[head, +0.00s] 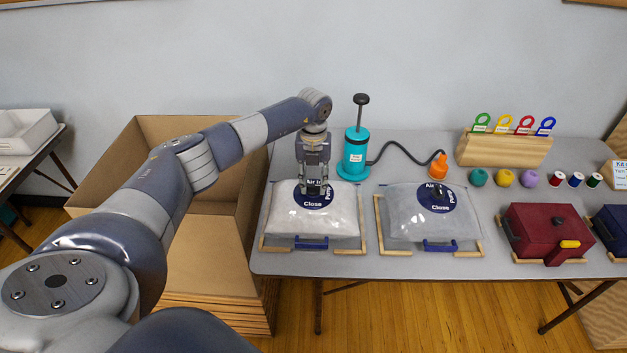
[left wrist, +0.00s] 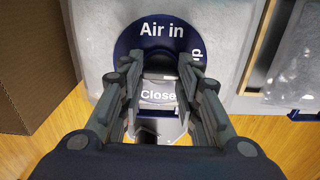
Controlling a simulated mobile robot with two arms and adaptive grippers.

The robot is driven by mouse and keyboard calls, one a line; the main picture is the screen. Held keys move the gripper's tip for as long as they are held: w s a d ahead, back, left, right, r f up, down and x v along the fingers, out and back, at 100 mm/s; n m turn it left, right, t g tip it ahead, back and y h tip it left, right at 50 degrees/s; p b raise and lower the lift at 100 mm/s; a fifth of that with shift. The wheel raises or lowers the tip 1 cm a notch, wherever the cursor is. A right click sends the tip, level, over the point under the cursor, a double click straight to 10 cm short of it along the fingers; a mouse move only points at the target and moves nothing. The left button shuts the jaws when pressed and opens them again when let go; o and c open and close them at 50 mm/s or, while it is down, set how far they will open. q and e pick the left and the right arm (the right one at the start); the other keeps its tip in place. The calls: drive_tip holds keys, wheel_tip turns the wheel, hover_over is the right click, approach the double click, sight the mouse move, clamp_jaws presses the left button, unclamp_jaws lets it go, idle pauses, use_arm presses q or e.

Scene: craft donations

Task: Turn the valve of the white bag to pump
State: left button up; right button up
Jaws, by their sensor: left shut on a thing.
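The white bag (head: 290,222) lies flat in a wooden frame at the left end of the table, with a blue handle at its front. Its round dark blue valve dial (head: 309,203) reads "Air in" at the back, "Pump" at the right and "Close" at the front. The dial also shows in the left wrist view (left wrist: 155,47). My left gripper (head: 316,189) points down over the dial, shut on the valve knob. The fingers hide most of the knob, so I cannot tell which label it points to. My right gripper is not in view.
A grey bag (head: 405,228) with a similar dial lies to the right. A teal pump (head: 356,153) with a hose and orange nozzle (head: 439,165) stands behind. A maroon box (head: 535,232) lies farther right. A large cardboard box (head: 205,240) stands left of the table.

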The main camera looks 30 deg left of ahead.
sight(314, 185)
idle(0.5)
use_arm(q)
drive_tip(key=o, duration=1.1)
wheel_tip(314, 185, up, 12)
drive_tip(key=shift+r, duration=0.1)
